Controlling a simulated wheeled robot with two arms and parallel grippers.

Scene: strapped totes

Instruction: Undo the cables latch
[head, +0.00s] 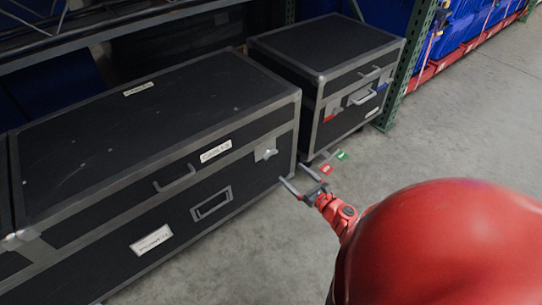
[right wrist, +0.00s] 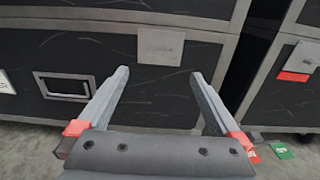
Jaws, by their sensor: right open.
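The large black case with silver edges (head: 120,130) has a white label that seems to read CABLES (head: 215,150) on its front. A metal latch (head: 265,154) sits on that front near the right corner. It also shows as a pale plate (right wrist: 160,46) in the right wrist view, above and ahead of my fingers. My right gripper (head: 294,175) is open and empty, its two fingers (right wrist: 160,75) pointing toward the case front below the latch. The fingers look apart from the latch. My left gripper is not in view.
A smaller black case (head: 330,60) with red and blue tags stands behind to the right. A red tag (head: 326,169) and a green tag (head: 342,155) show low beside my gripper. A green rack post (head: 410,65) rises beyond. The concrete floor (head: 460,130) at right is clear.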

